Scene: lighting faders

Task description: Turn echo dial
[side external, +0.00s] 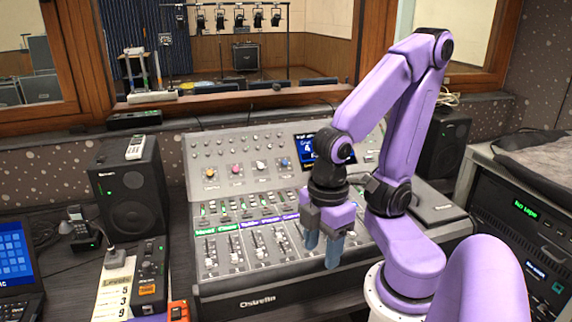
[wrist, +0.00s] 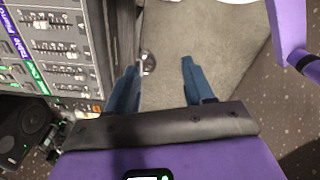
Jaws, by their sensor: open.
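The mixing console (side external: 200,150) stands in the middle of the side view. My gripper (side external: 322,250) points down with blue fingers apart and empty, near the console's lower front, to the right of and below the dials. In the wrist view my open gripper (wrist: 159,66) has nothing between its fingers; no coloured dial shows there.
Fader rows (side external: 235,255) fill the console's lower part. A small screen (side external: 305,150) is partly hidden by my arm. A rack unit (side external: 520,230) stands right.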

